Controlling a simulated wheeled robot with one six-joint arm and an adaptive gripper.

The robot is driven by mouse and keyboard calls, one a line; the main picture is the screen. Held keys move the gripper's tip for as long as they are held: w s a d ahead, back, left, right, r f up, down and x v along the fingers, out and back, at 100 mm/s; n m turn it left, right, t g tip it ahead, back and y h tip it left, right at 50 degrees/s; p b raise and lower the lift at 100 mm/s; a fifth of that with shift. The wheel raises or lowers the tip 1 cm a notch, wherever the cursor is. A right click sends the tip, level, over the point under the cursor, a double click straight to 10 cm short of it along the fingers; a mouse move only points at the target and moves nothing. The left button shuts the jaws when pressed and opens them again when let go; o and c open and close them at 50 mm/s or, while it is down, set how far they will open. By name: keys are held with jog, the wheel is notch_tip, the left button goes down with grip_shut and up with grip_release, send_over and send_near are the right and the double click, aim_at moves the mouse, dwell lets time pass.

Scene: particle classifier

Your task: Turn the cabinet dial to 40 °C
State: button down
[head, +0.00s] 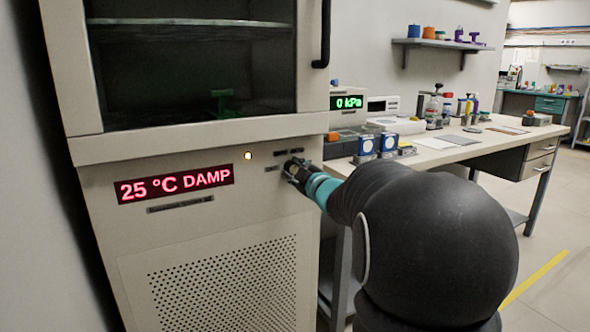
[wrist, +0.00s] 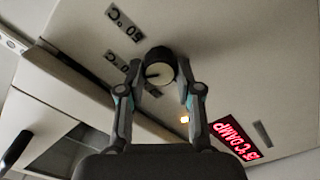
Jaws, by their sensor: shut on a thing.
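The cabinet (head: 110,215) stands at the left in the head view. Its red display (head: 174,184) reads "25 °C DAMP"; it also shows upside down in the wrist view (wrist: 236,136). The dial (wrist: 158,57) is a round knob with a pale face and a dark pointer line, on the cabinet front. My gripper (wrist: 159,72) has one finger on each side of the dial and is shut on it. In the head view my gripper (head: 296,173) largely hides the dial. A "50 °C" label (wrist: 125,24) is near the dial; another label is partly covered by a finger.
A small lit lamp (head: 248,155) is between display and dial. The cabinet's glass door (head: 190,75) with a black handle (head: 324,35) is above. A workbench (head: 455,152) with bottles and instruments, one reading "0 kPa" (head: 348,103), stands right of the cabinet.

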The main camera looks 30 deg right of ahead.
jog(key=c, duration=0.8)
grip_release()
jog(key=shift+o, duration=0.2)
jog(key=s, duration=1.2)
jog(key=shift+d, duration=0.15)
jog(key=shift+f, duration=0.1)
